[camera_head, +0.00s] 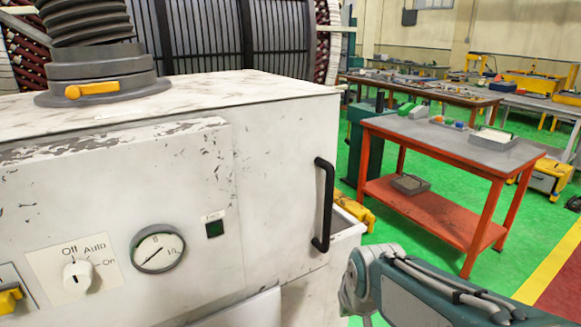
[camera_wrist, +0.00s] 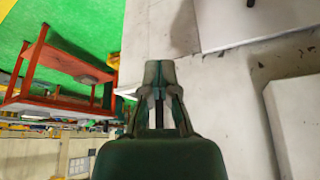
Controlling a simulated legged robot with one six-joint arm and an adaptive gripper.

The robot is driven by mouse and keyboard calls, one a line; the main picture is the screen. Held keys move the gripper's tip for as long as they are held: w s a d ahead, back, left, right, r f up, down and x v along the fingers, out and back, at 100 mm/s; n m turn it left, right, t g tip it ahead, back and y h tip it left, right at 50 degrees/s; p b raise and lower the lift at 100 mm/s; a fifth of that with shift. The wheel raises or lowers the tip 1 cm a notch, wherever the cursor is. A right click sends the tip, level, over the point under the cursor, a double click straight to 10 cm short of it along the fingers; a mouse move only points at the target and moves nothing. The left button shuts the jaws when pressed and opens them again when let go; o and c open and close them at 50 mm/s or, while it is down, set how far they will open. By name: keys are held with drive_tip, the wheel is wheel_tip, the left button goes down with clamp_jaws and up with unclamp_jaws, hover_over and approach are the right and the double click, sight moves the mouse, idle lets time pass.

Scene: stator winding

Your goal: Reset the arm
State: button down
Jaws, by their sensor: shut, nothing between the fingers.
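My gripper (camera_wrist: 160,75) is in the middle of the wrist view, with its fingers together and nothing between them. It is seen against the pale worn side of a machine cabinet (camera_wrist: 210,95), and I cannot tell how far apart they are. In the head view, part of my own arm shows at the bottom right, beside the cabinet (camera_head: 110,200). My gripper's fingertips are not clear in the head view.
The cabinet front carries a rotary knob (camera_head: 77,275), a round gauge (camera_head: 157,248) and a black handle (camera_head: 323,205). A red-framed workbench (camera_head: 455,140) stands to the right. Green floor (camera_head: 400,235) lies open between them. A large coil (camera_head: 230,40) stands behind.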

drive_tip(key=s+d+r, duration=0.2)
drive_tip(key=s, duration=0.4)
drive_tip(key=s+d+r+m, duration=0.1)
drive_tip(key=s+d+r, duration=0.1)
drive_tip(key=s, duration=0.5)
drive_tip(key=shift+s+d+r+t+h, duration=0.3)
drive_tip(key=shift+d+t, duration=0.05)
drive_tip(key=shift+t, duration=0.05)
